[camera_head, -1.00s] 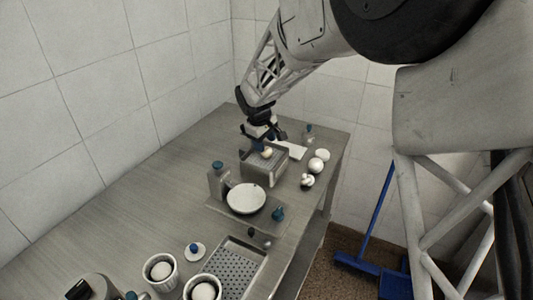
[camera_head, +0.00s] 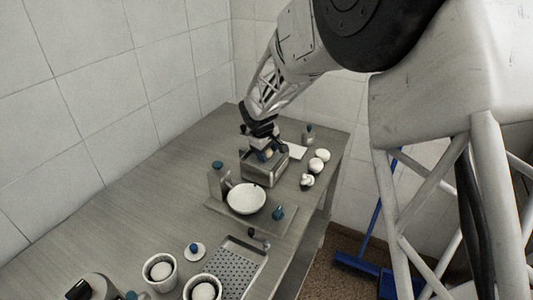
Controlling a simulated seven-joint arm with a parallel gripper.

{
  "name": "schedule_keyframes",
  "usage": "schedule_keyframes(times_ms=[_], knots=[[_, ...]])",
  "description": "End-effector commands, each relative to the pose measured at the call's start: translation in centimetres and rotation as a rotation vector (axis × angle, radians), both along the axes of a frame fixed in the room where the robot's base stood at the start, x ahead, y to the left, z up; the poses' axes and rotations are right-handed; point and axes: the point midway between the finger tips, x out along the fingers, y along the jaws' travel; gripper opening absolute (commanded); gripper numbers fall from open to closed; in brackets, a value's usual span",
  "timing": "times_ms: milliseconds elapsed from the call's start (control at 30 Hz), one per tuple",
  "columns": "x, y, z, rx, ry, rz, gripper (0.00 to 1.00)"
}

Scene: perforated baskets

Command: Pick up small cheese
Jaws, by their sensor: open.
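A small pale yellow piece (camera_head: 268,153), which looks like the small cheese, lies in the metal perforated basket (camera_head: 262,175) toward the far end of the table.
White round items (camera_head: 316,164) lie right of the basket near the table edge. A scale with a white bowl (camera_head: 246,199) stands in front of the basket. A perforated tray (camera_head: 228,268) and cups with white balls (camera_head: 160,270) are nearer. The left of the table is clear.

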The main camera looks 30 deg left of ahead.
Motion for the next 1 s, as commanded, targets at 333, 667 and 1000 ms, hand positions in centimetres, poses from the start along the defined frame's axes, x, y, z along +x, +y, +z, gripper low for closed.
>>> schedule_keyframes(times_ms=[333,667,1000], knots=[[-0.01,0.01,0.02,0.0,0.0,0.0,0.49],[-0.01,0.01,0.03,0.0,0.0,0.0,0.17],[0.01,0.03,0.9,0.001,-0.001,0.0,0.17]])
